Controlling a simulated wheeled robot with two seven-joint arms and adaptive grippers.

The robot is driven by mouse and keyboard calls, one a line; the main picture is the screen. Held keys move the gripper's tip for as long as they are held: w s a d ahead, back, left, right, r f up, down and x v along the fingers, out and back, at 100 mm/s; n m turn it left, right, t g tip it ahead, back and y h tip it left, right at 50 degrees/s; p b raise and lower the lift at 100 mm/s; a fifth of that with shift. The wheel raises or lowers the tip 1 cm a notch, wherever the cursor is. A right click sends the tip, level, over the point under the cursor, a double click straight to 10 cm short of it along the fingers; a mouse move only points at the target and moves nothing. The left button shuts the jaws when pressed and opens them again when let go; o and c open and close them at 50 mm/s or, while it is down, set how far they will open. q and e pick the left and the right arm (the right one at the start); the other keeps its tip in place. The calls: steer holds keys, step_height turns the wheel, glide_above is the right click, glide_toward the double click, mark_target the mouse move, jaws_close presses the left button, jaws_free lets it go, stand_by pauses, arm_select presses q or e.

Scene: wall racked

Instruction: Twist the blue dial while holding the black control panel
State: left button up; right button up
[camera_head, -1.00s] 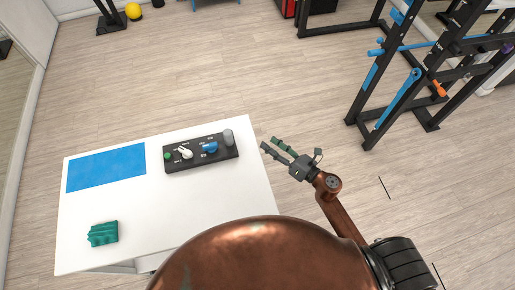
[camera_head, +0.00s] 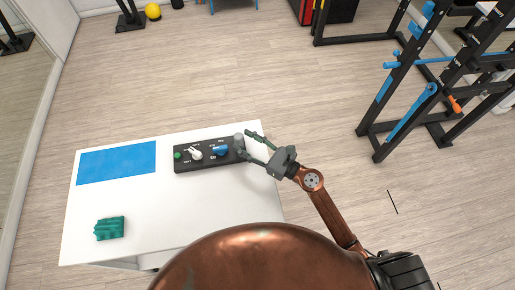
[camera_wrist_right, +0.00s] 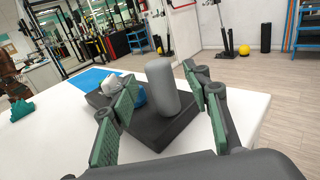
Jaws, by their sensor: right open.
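The black control panel (camera_head: 195,164) lies near the far edge of the white table. It bears a green button (camera_head: 178,155), a white dial (camera_head: 196,152), the blue dial (camera_head: 220,150) and a grey upright cylinder (camera_head: 239,141) at its right end. My right gripper (camera_head: 245,143) is open at the panel's right end, its fingers on either side of the grey cylinder. In the right wrist view, the grey cylinder (camera_wrist_right: 162,90) stands between the open green-padded fingers, and the blue dial (camera_wrist_right: 139,96) is partly hidden behind the left finger. My left gripper is in neither view.
A blue mat (camera_head: 117,163) lies on the white table (camera_head: 160,215) left of the panel. A green ridged block (camera_head: 109,228) sits near the table's front left. Gym racks (camera_head: 420,90) stand on the floor at the right. The table's middle is clear.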

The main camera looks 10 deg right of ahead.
steer(key=shift+x, duration=1.55)
steer(key=shift+c, duration=0.6)
steer(key=shift+c, duration=1.2)
steer(key=shift+c, duration=0.4)
jaws_close()
